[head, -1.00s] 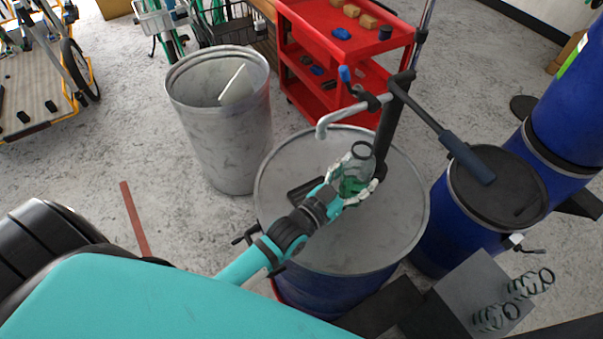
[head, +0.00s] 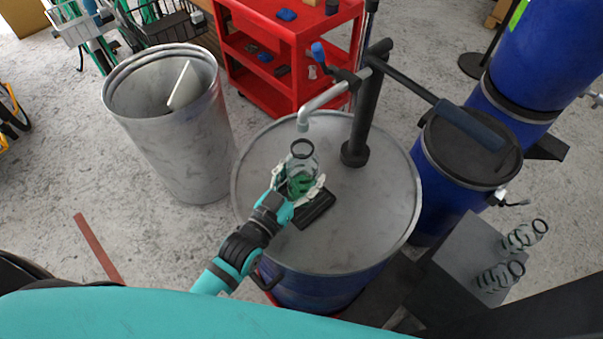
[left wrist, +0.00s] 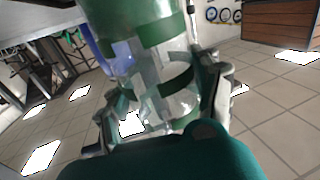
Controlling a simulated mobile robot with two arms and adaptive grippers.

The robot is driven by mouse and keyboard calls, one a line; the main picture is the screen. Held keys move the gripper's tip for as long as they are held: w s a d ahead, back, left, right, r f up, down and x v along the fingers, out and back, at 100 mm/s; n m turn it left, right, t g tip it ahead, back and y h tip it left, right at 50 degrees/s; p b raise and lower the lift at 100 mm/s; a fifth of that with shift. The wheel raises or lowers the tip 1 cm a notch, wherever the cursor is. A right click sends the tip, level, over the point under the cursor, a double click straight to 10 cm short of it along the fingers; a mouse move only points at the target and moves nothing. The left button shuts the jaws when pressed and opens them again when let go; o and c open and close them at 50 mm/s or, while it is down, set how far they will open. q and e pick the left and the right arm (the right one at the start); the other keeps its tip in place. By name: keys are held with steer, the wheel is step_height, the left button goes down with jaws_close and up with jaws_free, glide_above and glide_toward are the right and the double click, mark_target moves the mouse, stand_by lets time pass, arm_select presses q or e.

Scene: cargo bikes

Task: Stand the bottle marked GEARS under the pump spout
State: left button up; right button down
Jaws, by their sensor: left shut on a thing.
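My left gripper (head: 299,189) is shut around a clear bottle (head: 301,162) with a dark ring at its mouth and green on its body. The bottle is over the lid of the large drum (head: 365,225). I cannot read any marking on it. The pump (head: 364,115) stands on the drum lid. Its grey spout (head: 303,122) bends down at the end, just beyond the bottle's mouth in the head view. Whether the bottle touches the lid cannot be told. In the left wrist view the bottle (left wrist: 140,25) fills the space between the fingers. My right gripper is not visible.
A black block (head: 315,208) lies on the drum lid beside the gripper. The pump handle (head: 470,125) reaches right over a blue drum (head: 440,190). Two more clear bottles (head: 525,235) (head: 500,275) stand on a grey surface at right. A grey bin (head: 170,140) is at left.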

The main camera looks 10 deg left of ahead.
arm_select(q)
steer(key=shift+s+r, duration=0.15)
steer(key=shift+s+d, duration=0.1)
steer(key=shift+s, duration=0.1)
steer(key=o, duration=1)
steer(key=shift+f, duration=0.2)
steer(key=shift+c, duration=0.2)
steer(key=o, duration=0.4)
steer(key=shift+w, duration=0.15)
steer(key=shift+c, duration=0.2)
steer(key=shift+r, duration=0.35)
steer(key=b+v, duration=0.2)
steer(key=v, duration=1)
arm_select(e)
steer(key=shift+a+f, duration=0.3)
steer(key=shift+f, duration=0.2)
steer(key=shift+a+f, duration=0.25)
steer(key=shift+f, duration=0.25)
